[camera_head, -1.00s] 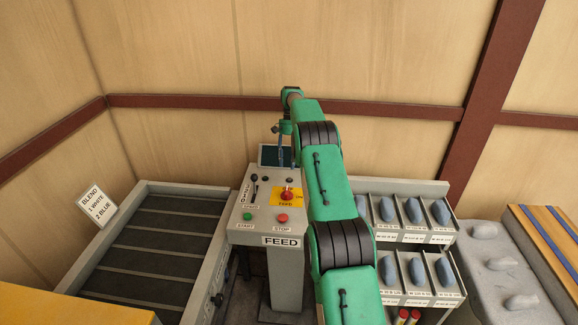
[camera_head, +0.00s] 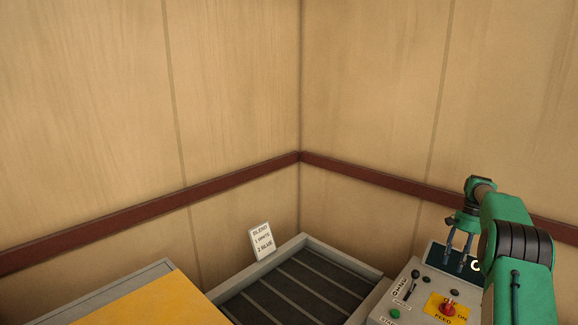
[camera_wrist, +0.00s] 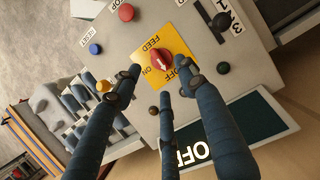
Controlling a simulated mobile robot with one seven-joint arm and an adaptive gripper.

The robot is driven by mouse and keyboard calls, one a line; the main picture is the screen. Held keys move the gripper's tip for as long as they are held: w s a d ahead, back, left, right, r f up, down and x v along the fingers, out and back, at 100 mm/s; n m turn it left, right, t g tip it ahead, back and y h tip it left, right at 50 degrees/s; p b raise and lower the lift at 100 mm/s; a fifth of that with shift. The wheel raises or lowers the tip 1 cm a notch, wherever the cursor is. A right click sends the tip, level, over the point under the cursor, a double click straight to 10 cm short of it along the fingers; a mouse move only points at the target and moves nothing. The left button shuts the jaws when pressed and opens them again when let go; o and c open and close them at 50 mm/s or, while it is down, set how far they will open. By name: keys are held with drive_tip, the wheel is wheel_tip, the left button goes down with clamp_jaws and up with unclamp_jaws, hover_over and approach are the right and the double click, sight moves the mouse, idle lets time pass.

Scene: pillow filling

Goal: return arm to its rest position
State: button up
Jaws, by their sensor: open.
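My gripper (camera_head: 459,258) hangs with its fingers pointing down over the control panel (camera_head: 408,288), in front of its dark screen (camera_head: 438,258). In the wrist view the three dark blue fingers of my gripper (camera_wrist: 163,85) are spread apart with nothing between them. Below the fingertips is the red FEED knob (camera_wrist: 160,59) on a yellow plate, apart from them as far as I can tell. The screen (camera_wrist: 235,140) reads OFF in the wrist view.
A bin (camera_head: 362,268) with dark slats stands left of the panel, with a BLEND sign (camera_head: 262,242) at its back edge. A yellow-topped surface (camera_head: 150,304) is at lower left. Wooden walls with a red-brown rail close off the corner.

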drive_tip(key=s+a+r+n+b, duration=0.1)
drive_tip(key=a+r, duration=0.7)
drive_tip(key=r, duration=0.1)
drive_tip(key=s+a+r+n+t+h+b, duration=0.1)
drive_tip(key=s+a+r+n+t+b, duration=0.1)
drive_tip(key=s+a+r, duration=0.65)
drive_tip(key=s+a+r+n+t+h+b, duration=0.15)
drive_tip(key=s+a+r, duration=0.35)
drive_tip(key=a, duration=0.6)
drive_tip(key=s+a+f+n+t+b, duration=0.1)
drive_tip(key=s+a+b, duration=0.1)
drive_tip(key=s+a, duration=0.55)
drive_tip(key=s+a+f+n+t+b, duration=0.15)
drive_tip(key=s+a, duration=0.25)
drive_tip(key=s, duration=0.7)
drive_tip(key=s+a+f+t+b, duration=0.1)
drive_tip(key=s+a+f, duration=0.1)
drive_tip(key=s+f, duration=0.3)
drive_tip(key=s+a+f+n+t+b, duration=0.1)
drive_tip(key=s+a+f, duration=0.2)
drive_tip(key=s, duration=0.7)
wheel_tip(320, 180, down, 2)
drive_tip(key=shift+s+b, duration=0.25)
drive_tip(key=shift+b, duration=0.15)
drive_tip(key=shift+a+r, duration=0.1)
drive_tip(key=shift+a, duration=0.05)
drive_tip(key=shift+c, duration=0.4)
